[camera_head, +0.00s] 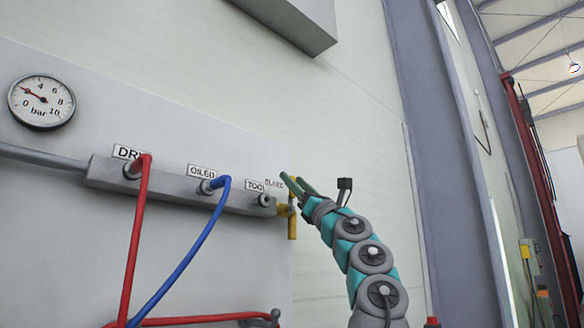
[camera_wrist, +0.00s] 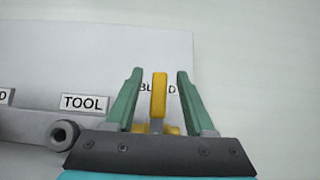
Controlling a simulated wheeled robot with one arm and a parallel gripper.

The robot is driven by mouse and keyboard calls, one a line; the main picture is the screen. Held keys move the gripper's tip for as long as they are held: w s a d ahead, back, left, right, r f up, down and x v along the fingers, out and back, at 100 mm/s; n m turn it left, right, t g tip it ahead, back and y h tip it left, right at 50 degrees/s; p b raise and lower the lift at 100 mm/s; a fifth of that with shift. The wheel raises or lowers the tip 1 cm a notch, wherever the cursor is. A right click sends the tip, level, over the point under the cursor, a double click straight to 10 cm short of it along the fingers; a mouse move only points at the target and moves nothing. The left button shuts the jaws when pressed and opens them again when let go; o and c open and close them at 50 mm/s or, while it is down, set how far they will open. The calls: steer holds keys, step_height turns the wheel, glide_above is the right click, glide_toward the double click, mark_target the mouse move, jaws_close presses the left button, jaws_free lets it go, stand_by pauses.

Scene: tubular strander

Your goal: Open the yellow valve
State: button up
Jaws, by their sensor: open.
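The yellow valve (camera_head: 292,222) sits at the right end of the grey manifold bar, by the BLEED label, partly hidden by my gripper in the head view. In the wrist view, its yellow handle (camera_wrist: 158,96) stands upright between the two green fingers, with a visible gap on each side. My gripper (camera_head: 291,180) is at the valve in the head view, and its open fingers also show in the wrist view (camera_wrist: 157,78). The lower part of the valve is hidden behind the gripper's dark palm edge in the wrist view.
The manifold bar (camera_head: 165,187) carries a red hose (camera_head: 137,230), a blue hose (camera_head: 190,255) and a bare TOOL port (camera_head: 265,200) just left of the valve. A pressure gauge (camera_head: 42,101) is at upper left. A grey box (camera_head: 290,18) juts out above.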

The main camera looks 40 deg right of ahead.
steer(key=shift+p+x, duration=0.5)
steer(key=shift+x, duration=0.4)
jaws_close()
stand_by(0.8)
